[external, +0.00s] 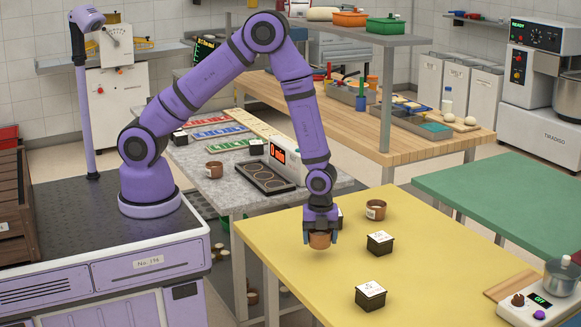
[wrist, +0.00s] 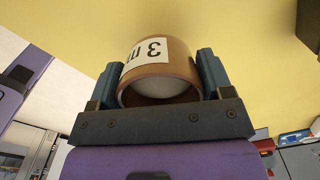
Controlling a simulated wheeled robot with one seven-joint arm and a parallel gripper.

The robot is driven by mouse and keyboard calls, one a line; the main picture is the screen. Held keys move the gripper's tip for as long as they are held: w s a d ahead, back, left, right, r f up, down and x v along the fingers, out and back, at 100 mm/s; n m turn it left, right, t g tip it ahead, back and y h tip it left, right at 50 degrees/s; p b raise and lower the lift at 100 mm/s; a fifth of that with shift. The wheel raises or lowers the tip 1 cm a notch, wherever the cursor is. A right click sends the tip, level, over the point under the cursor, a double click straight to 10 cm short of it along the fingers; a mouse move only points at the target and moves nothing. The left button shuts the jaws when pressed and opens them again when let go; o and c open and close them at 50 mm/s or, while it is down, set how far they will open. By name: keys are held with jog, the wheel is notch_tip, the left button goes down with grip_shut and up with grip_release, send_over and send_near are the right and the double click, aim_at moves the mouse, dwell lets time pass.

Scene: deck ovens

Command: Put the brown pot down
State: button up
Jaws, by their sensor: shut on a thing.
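The brown pot (external: 320,241) is between the fingers of my gripper (external: 320,228), over the yellow table (external: 270,240). In the wrist view the pot (wrist: 160,82) has a white label reading "3 m" and something pale inside. The blue fingers of my gripper (wrist: 160,85) press on it from both sides. The pot looks close to the table top; I cannot tell whether it touches. A second brown pot (external: 375,210) with a white label stands on the same table, behind and to the right.
A scale (external: 540,302) is at the right. A grey table (external: 215,188) with a timer (external: 285,158) is behind. The table's left front is bare.

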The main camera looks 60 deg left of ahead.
aim_at(323, 256)
jog(key=shift+w+d+f, duration=0.1)
jog(key=shift+w+d, duration=0.15)
jog(key=shift+w, duration=0.2)
jog(key=shift+f, duration=1.7)
jog(key=shift+f, duration=0.1)
jog(key=o, duration=1)
jog(key=shift+o, duration=0.2)
